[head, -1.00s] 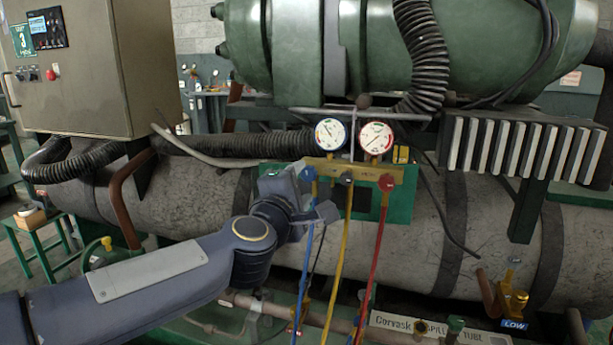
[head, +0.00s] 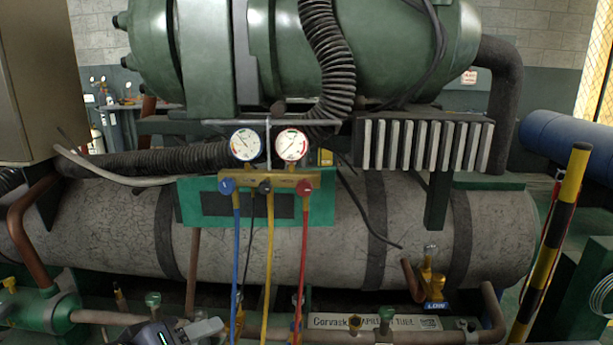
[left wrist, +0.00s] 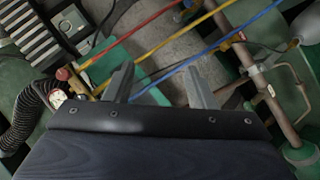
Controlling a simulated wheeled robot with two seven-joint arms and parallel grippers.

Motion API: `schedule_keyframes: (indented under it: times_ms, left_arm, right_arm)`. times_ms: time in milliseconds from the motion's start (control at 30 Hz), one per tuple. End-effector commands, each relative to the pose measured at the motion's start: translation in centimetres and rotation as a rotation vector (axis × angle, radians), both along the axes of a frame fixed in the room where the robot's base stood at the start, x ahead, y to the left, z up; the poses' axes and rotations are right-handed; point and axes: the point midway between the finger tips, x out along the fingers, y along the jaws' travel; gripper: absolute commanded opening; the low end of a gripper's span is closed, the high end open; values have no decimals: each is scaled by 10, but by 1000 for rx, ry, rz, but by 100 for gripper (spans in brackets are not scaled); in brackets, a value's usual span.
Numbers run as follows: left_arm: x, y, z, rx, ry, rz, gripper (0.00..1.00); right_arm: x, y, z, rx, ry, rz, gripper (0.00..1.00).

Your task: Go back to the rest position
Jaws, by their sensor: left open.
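My left gripper (left wrist: 158,88) is open in the left wrist view, its two grey fingers apart with nothing held between them. In the head view only a part of it shows low at the bottom edge (head: 195,330), below the manifold. The gauge manifold (head: 270,181) has a blue-knob and a red-knob side, with two round dials above it. Blue, yellow and red hoses hang from it; in the left wrist view the yellow hose (left wrist: 205,62) and the others cross beyond the fingers. My right gripper is in neither view.
The grey tank (head: 330,225) runs across behind the hoses. A brass valve (head: 432,285) with a LOW label is at right. Pipes and small valves line the lower edge. A yellow-black post (head: 553,240) stands at far right. A control cabinet (head: 30,80) is at left.

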Motion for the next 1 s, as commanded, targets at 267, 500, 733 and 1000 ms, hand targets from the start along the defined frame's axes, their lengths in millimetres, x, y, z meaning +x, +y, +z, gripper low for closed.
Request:
schedule_keyframes:
  times_ms: [267,500,733,1000]
  left_arm:
    - [-87,21,-86,304,223,-188,50]
    - [-129,33,-93,423,345,-275,50]
    - [-128,33,-39,420,343,-274,50]
    - [-128,32,56,419,342,-273,50]
  right_arm:
    - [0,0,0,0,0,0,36]
    - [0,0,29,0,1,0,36]
    - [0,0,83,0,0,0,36]
    - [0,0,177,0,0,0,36]
